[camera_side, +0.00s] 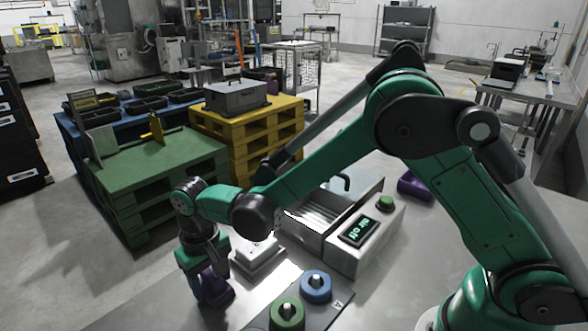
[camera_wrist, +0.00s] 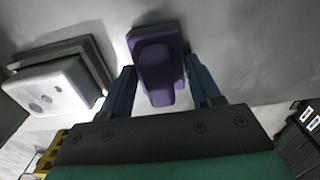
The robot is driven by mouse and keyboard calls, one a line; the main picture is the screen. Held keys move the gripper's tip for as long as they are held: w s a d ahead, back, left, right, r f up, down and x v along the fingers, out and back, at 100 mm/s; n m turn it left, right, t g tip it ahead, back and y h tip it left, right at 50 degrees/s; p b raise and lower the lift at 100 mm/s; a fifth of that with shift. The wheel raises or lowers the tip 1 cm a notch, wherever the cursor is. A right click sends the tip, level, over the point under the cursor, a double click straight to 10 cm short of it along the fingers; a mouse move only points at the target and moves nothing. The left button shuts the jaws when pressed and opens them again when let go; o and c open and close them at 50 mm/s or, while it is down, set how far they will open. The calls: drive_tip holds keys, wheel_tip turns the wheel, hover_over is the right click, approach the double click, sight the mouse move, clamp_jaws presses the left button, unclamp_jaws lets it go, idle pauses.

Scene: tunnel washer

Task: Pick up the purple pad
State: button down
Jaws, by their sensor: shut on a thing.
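The purple pad (camera_wrist: 155,58) is a dark purple block with a narrower raised grip, seen between my two fingers in the wrist view. My gripper (camera_wrist: 160,76) is shut on that grip. In the side view my gripper (camera_side: 208,283) points down at the near left edge of the metal table, with the purple pad (camera_side: 217,294) at its fingertips, partly hidden by the fingers. I cannot tell whether the pad touches the table or hangs just above it.
A white block on a grey base (camera_side: 258,257) stands right of my gripper. Behind it is a metal-bin machine with a small display (camera_side: 358,230). Green (camera_side: 287,314) and blue (camera_side: 316,287) round knobbed pieces sit on a plate. Another purple object (camera_side: 414,187) lies beyond the machine.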

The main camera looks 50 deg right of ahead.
sight(209, 272)
wheel_tip(209, 272, up, 20)
idle(0.5)
